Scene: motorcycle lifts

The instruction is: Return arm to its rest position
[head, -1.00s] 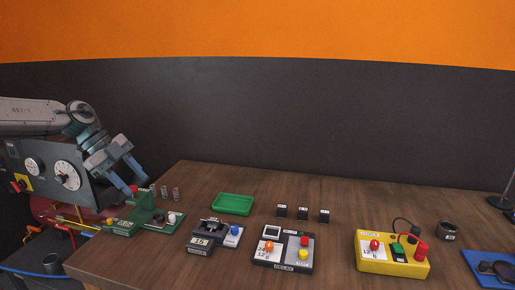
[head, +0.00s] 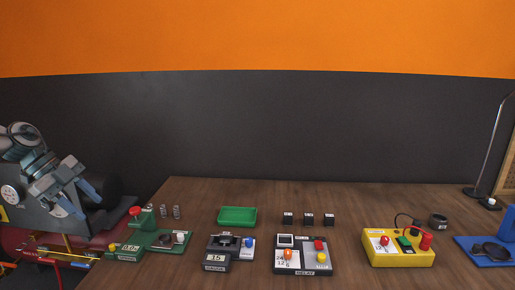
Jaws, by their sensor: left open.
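My left gripper (head: 84,202) is in the head view at the left, with its two blue fingers apart and nothing between them. It is in front of a grey machine, to the left of the green device with a red knob (head: 135,212) on the table's left end. The fingers point down and to the right, clear of the table items. Only the forearm end and wrist of the left arm show. My right gripper is not in view.
The wooden table (head: 190,197) carries a green tray (head: 237,216), several small black blocks (head: 308,219), a relay tester (head: 302,257), a yellow box (head: 398,250), a gauge unit (head: 215,262) and a blue mat (head: 466,243). A lamp (head: 486,150) stands at the right.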

